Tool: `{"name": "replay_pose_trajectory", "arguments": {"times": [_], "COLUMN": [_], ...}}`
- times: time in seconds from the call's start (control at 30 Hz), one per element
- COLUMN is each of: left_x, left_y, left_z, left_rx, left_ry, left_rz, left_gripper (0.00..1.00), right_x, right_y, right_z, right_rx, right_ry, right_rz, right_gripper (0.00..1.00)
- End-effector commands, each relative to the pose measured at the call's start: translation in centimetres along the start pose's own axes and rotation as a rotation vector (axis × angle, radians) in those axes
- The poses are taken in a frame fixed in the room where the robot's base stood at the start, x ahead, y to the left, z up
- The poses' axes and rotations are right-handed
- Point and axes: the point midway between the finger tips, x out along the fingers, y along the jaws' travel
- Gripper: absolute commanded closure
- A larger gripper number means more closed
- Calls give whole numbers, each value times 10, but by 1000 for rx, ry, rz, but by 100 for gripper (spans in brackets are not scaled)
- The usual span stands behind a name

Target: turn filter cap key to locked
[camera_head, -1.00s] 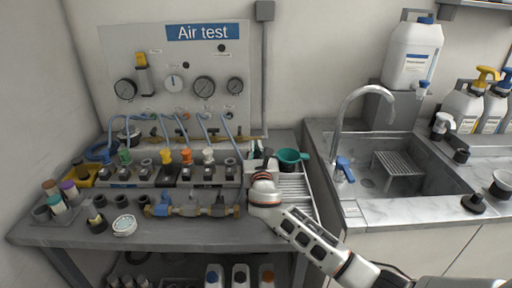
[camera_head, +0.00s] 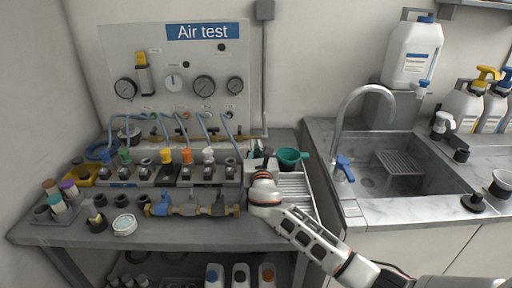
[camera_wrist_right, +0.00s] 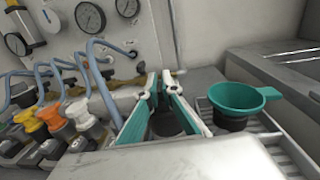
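My right gripper (camera_wrist_right: 163,88) points away over the right end of the bench, with its two teal-padded fingers apart. It also shows, partly hidden by its own wrist, in the head view (camera_head: 262,162). A dark round piece (camera_wrist_right: 166,122) lies between the fingers in the wrist view; I see no clear grip on it. A teal cup-shaped piece with a side handle (camera_wrist_right: 236,97) sits on a dark base just right of the fingers, apart from them; it also shows in the head view (camera_head: 290,157). I cannot tell which piece is the filter cap key. My left gripper is not in view.
A row of coloured valve knobs (camera_head: 166,156) with blue hoses stands left of my gripper, before the gauge panel (camera_head: 175,70). A pipe with valves (camera_head: 190,210) lies in front. A light slatted rack (camera_head: 297,190) is under the teal piece. The sink (camera_head: 425,183) lies right.

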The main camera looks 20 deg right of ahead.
Motion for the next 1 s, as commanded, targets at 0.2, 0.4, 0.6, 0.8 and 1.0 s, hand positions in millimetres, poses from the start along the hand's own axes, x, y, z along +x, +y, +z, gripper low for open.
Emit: {"name": "replay_pose_trajectory", "arguments": {"times": [0.2, 0.4, 0.6, 0.8, 1.0], "left_x": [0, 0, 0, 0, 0], "left_y": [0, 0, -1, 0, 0], "left_z": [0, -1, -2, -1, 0], "left_rx": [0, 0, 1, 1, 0], "left_ry": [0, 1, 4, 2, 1], "left_rz": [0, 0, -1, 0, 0], "left_gripper": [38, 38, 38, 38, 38], "right_x": [0, 0, -8, -41, -82], "right_y": [0, 0, 0, 0, 0], "right_z": [0, 0, -1, -2, -2], "right_rx": [0, 0, 0, 1, 0], "right_ry": [1, 0, 1, 2, 2], "right_rz": [0, 0, 1, 2, 2], "right_gripper": [77, 77, 77, 77, 77]}}
